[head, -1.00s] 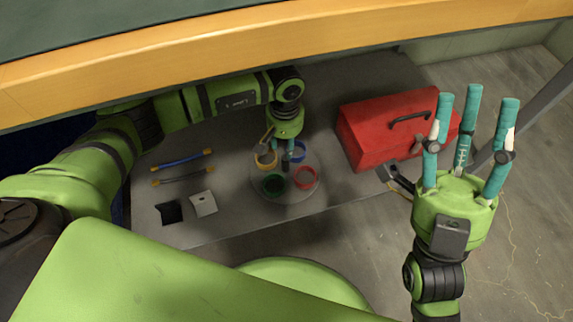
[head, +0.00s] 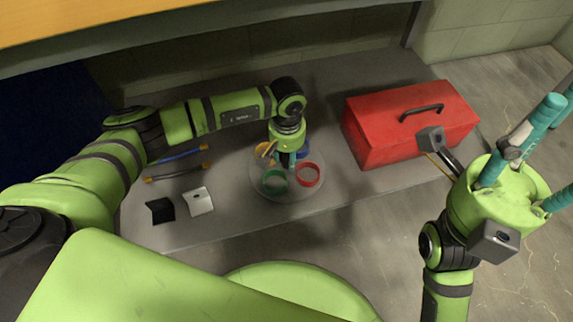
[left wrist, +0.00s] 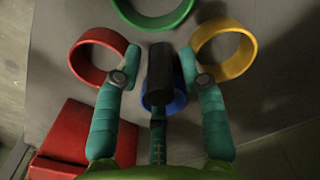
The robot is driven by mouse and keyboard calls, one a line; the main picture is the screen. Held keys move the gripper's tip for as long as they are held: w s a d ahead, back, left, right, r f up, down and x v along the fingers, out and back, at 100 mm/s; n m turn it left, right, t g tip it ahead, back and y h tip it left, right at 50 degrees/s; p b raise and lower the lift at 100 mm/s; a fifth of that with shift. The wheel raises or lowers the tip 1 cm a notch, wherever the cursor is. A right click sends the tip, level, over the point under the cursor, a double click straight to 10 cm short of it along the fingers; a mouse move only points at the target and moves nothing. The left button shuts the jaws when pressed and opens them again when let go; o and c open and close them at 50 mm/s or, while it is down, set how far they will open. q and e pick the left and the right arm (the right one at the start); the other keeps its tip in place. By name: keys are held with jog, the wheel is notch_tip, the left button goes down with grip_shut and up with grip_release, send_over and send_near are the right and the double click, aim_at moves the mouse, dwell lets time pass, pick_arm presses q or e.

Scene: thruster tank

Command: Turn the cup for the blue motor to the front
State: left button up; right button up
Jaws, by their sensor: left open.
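A grey round turntable (head: 291,195) carries four open rings, the cups. The green cup (head: 275,192) and red cup (head: 309,184) are on its near side. The blue cup (head: 303,154) and yellow cup (head: 262,151) are on its far side, partly hidden by my left gripper (head: 287,163). In the left wrist view, the blue cup (left wrist: 174,106) is behind a black upright post (left wrist: 160,72). My left gripper's open fingers stand around this post; contact is unclear. My right gripper (head: 545,130) is raised at the right, fingers spread and empty, partly out of frame.
A red toolbox (head: 405,130) stands right of the turntable. The grey table's (head: 225,225) front strip is clear.

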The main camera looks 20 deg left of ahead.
pick_arm(q)
grip_shut()
jog(key=shift+f+m, duration=0.1)
jog(key=shift+m, duration=0.2)
jog(key=shift+m+b, duration=1.1)
jog(key=shift+m, duration=0.2)
